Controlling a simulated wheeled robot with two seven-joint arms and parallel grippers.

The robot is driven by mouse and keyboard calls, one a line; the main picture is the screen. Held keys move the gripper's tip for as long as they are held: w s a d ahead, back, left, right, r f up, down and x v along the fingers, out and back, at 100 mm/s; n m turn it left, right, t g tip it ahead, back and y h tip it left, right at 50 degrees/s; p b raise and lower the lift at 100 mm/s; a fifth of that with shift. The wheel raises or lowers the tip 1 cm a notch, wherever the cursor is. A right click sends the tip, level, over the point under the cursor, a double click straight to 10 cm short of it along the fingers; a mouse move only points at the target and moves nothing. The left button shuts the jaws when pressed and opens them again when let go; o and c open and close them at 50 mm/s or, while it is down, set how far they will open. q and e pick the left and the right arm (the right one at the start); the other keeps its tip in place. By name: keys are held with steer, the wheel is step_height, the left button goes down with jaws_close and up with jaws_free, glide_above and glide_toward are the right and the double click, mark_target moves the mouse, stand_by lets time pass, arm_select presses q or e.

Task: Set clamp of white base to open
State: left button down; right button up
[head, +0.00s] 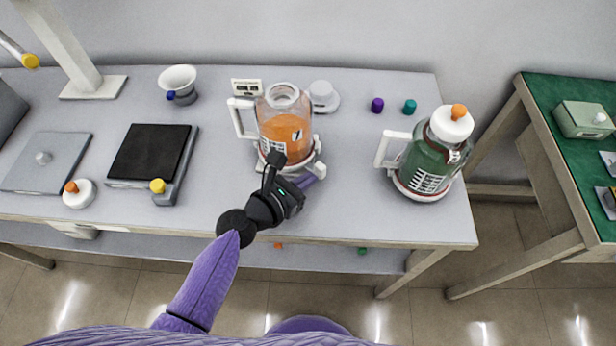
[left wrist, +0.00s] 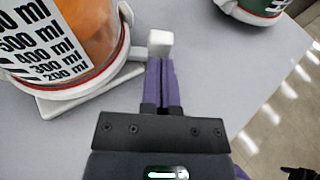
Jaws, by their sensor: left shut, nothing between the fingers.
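A canister of orange liquid (head: 282,122) with a measuring scale stands on a white base (head: 262,166) at the middle of the table. A small white block (head: 320,169), apparently the end of the base's clamp lever, sticks out at the front right; it also shows in the left wrist view (left wrist: 160,43). My left gripper (head: 314,175) is shut and empty, its purple fingertips (left wrist: 160,62) right at the white block, touching or nearly so. The black wrist hides part of the base front in the head view.
A canister of green liquid (head: 428,158) with an orange-knobbed lid stands to the right. Purple (head: 377,105) and teal (head: 410,106) knobs lie at the back. The table between the two canisters is clear.

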mark_target(320, 171)
arm_select(q)
steer(key=shift+w+d, duration=0.25)
arm_select(e)
steer(key=shift+d, duration=0.1)
arm_select(q)
steer(key=shift+w+d+r+n+y+p, duration=0.2)
steer(key=shift+w+d+n+y+p, duration=0.1)
steer(key=shift+w+n+p, duration=0.1)
steer(key=shift+w+d+t, duration=0.15)
steer(key=shift+d+t, duration=0.15)
steer(key=shift+t, duration=0.1)
steer(key=shift+w+d+f+y, duration=0.1)
steer(key=shift+y, duration=0.2)
steer(key=shift+f, duration=0.1)
arm_select(e)
steer(key=shift+w+a+r, duration=0.1)
steer(key=shift+a+r, duration=0.3)
steer(key=shift+a, duration=0.35)
steer(key=shift+d, duration=0.1)
